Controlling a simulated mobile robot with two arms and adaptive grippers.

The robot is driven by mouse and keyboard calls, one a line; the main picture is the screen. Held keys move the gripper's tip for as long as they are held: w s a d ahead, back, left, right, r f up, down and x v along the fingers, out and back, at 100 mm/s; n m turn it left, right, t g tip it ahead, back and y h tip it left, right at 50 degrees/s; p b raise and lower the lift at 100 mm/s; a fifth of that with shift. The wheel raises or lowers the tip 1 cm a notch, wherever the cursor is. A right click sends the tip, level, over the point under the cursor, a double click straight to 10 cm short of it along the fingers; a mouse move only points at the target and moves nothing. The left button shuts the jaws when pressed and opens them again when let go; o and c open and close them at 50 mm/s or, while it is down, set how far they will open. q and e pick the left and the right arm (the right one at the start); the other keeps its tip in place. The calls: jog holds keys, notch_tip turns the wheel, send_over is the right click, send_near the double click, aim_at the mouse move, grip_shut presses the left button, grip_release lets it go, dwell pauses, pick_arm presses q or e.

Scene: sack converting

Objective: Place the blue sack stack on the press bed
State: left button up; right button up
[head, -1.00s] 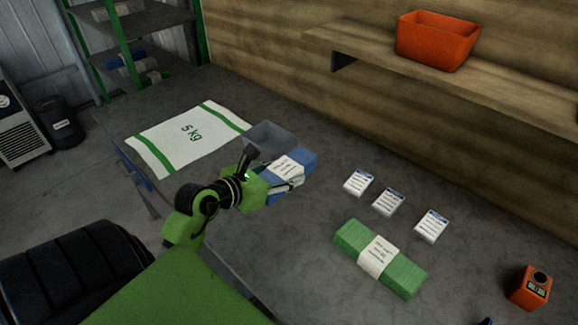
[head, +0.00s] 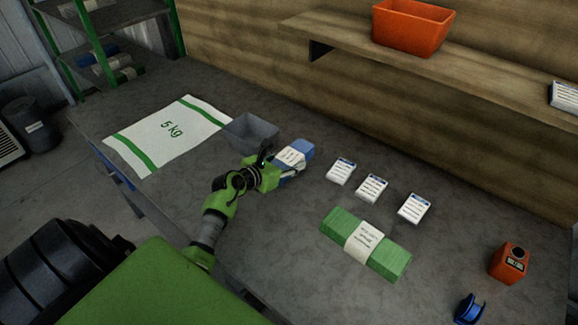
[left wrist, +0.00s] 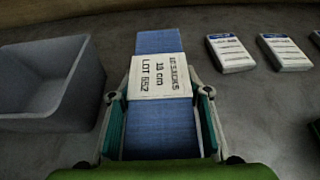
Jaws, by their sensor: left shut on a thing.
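The blue sack stack (head: 304,150) has a white paper band with dark print and is in the grip of my left gripper (head: 283,173). In the left wrist view the blue sack stack (left wrist: 158,130) lies lengthwise between the two fingers of the left gripper (left wrist: 160,125), which press on its sides. The band reads "18 cm LOT 652". Whether the stack touches the table cannot be told. No press bed can be made out for certain. My right gripper is not in view.
A grey bin (head: 250,135) stands close left of the stack, beside a white 5 kg sack (head: 180,128). A green banded stack (head: 340,228), several label packs (head: 371,189), an orange device (head: 509,264) and a blue object (head: 469,309) lie to the right. An orange bin (head: 412,28) sits on the shelf.

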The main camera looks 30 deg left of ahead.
pick_arm(q)
jog(key=shift+f, duration=0.9)
jog(key=shift+f, duration=0.2)
jog(key=o, duration=1.3)
jog(key=shift+s, duration=0.1)
